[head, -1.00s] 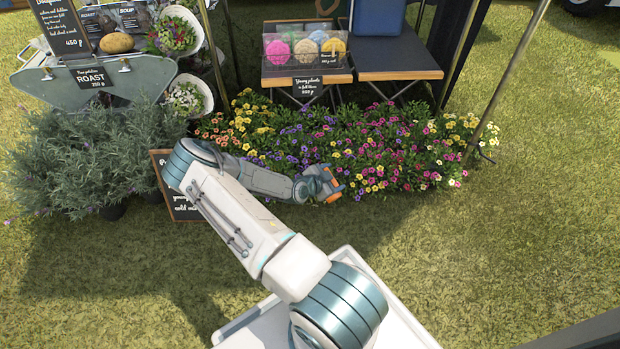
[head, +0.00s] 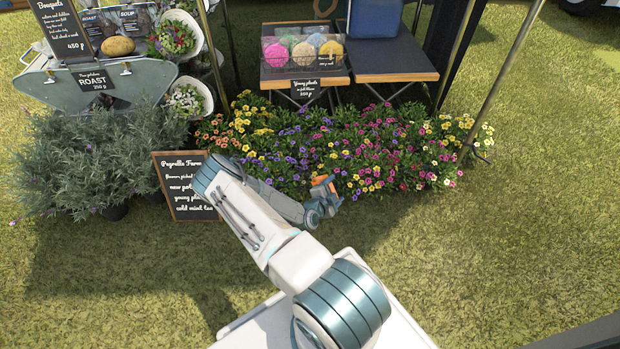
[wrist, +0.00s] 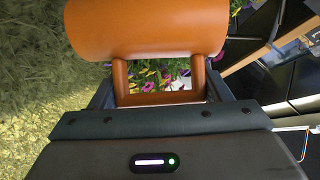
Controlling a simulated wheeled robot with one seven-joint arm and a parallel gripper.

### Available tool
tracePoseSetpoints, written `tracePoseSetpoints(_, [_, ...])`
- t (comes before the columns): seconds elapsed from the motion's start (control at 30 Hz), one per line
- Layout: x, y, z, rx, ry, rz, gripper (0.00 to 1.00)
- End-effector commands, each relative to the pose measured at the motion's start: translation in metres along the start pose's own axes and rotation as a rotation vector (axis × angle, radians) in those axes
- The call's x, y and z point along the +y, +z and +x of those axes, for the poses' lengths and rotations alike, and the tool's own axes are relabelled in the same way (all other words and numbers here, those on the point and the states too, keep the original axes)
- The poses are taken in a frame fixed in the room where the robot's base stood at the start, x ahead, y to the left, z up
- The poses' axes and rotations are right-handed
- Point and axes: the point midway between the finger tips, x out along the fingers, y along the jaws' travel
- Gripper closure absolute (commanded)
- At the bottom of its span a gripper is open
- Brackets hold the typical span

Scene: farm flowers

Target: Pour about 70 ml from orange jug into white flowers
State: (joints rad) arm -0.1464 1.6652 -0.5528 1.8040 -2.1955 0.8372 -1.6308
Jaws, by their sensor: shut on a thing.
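The orange jug shows in the head view (head: 320,180), small, just in front of the flower bed. In the wrist view its rounded body (wrist: 145,30) lies across the top, with the handle below. My gripper (head: 325,200) is shut on the handle; in the wrist view the handle sits between my fingers (wrist: 160,97). The jug's opening and its contents are hidden, and its exact tilt cannot be told. The flower bed (head: 370,150) has orange, yellow, purple and magenta blooms. Pale blooms (head: 445,125) stand at its right end; I cannot tell if they are white.
A chalkboard sign (head: 182,190) stands left of my arm, near lavender-like plants (head: 75,165). Tables (head: 395,63) stand behind the flowers, and a slanted pole (head: 505,75) rises at right. Open grass (head: 480,250) lies right and in front.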

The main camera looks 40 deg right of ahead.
Motion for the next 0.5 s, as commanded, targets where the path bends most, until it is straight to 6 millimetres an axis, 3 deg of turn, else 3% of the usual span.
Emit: tracePoseSetpoints(0.5, [0.0060,0.0032,0.0014,0.000,-0.032,0.054,0.69])
